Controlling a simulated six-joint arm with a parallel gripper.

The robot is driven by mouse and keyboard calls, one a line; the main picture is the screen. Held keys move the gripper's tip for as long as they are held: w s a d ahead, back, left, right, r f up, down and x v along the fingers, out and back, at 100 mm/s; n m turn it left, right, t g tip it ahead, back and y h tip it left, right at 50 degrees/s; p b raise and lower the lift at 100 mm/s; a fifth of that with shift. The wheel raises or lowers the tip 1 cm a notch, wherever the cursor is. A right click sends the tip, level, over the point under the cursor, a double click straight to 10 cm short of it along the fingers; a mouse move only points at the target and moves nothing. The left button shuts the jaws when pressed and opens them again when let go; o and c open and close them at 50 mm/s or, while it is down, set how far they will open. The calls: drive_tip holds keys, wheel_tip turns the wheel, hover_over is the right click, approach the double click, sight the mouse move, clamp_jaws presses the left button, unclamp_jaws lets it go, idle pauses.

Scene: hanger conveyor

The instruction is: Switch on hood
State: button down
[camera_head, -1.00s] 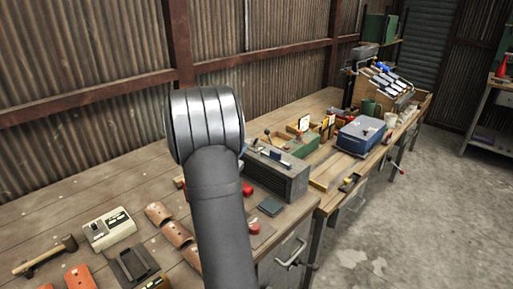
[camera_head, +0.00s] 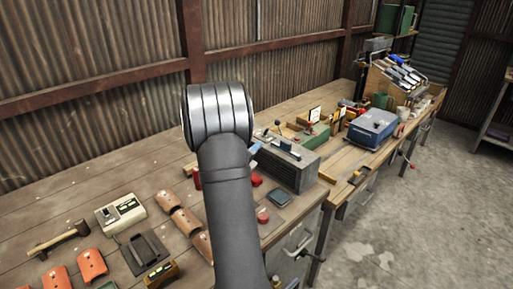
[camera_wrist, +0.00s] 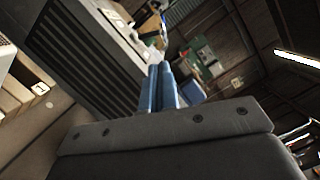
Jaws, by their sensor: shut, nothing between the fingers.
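A grey box with a dark ribbed front (camera_head: 292,170) stands on the bench right of my arm in the head view. It may be the hood, but I see no label to confirm it. Small levers stand on its top. The ribbed box also fills the upper left of the wrist view (camera_wrist: 82,55). My gripper's blue fingers (camera_wrist: 163,88) are shut and empty, and their tips appear close to the box's edge in the wrist view. I cannot tell whether they touch it. In the head view my arm hides most of the gripper.
A blue case (camera_head: 372,128) and a green box (camera_head: 313,138) stand farther along the bench. A grey-white device (camera_head: 121,213), a hammer (camera_head: 60,238) and orange curved pieces (camera_head: 92,264) lie at the left. A red button (camera_head: 263,216) is near the front edge. The bench's back left is clear.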

sight(267, 142)
drive_tip(key=x, duration=0.7)
drive_tip(key=shift+w+d, duration=0.1)
drive_tip(key=shift+w, duration=0.05)
drive_tip(key=shift+w+a+r+n+y, duration=0.1)
drive_tip(key=shift+r+n+y, duration=0.1)
drive_tip(key=shift+n, duration=0.35)
drive_tip(key=shift+a+r+n+y, duration=0.1)
drive_tip(key=shift+r+n, duration=0.05)
drive_tip(key=shift+n, duration=0.4)
drive_tip(key=shift+w+a+r+n, duration=0.15)
drive_tip(key=shift+r+n, duration=0.1)
drive_tip(key=shift+n, duration=0.55)
drive_tip(key=n, duration=0.2)
drive_tip(key=n+g, duration=0.1)
drive_tip(key=shift+w+a+r+n+y, duration=0.3)
drive_tip(key=shift+w+a+r, duration=0.05)
drive_tip(key=shift+w+a, duration=0.05)
drive_tip(key=v, duration=1)
drive_tip(key=shift+r, duration=0.35)
drive_tip(key=shift+w, duration=0.2)
